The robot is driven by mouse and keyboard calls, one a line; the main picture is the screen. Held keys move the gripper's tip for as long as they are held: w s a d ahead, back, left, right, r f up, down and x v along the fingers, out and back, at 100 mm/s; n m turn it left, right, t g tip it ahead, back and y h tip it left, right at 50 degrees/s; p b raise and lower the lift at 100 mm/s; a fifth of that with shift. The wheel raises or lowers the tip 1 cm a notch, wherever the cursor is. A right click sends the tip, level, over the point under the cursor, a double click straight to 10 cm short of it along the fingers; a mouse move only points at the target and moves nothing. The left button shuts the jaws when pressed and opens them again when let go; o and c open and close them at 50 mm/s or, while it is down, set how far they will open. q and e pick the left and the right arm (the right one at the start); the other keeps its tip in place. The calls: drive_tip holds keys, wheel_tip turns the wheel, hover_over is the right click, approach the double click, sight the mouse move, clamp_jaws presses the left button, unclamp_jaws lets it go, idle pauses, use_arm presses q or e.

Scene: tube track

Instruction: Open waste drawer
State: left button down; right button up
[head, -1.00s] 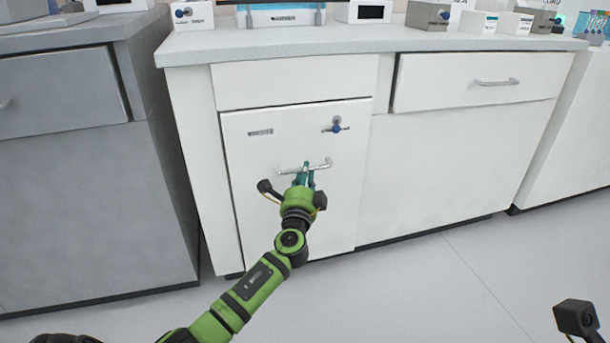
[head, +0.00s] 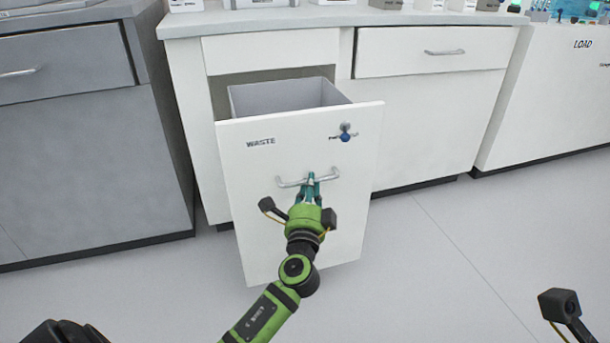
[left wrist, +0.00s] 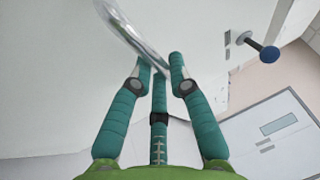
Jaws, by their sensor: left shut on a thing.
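The waste drawer (head: 300,235) has a white front with the label WASTE and stands pulled out from the cabinet. A grey bin (head: 285,97) shows inside it behind the front. The silver drawer handle (head: 290,183) runs across the front; it also shows in the left wrist view (left wrist: 115,22). My left gripper (head: 311,180) is shut on the handle, its teal fingers (left wrist: 160,72) around the bar. A blue knob (head: 345,136) sits on the upper right of the front. Of my right side only a dark part shows at the lower right; no right fingers are visible.
A closed drawer (head: 430,52) with a silver handle is to the right in the same cabinet. A grey cabinet (head: 85,165) stands to the left. A cabinet marked LOAD (head: 550,95) is at the far right. The floor (head: 440,250) in front is clear.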

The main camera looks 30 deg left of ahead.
use_arm(q)
drive_tip(key=shift+s+d, duration=1.7)
drive_tip(key=shift+d, duration=0.25)
drive_tip(key=c, duration=1.1)
unclamp_jaws()
drive_tip(key=shift+c, duration=0.2)
drive_tip(key=v, duration=1.2)
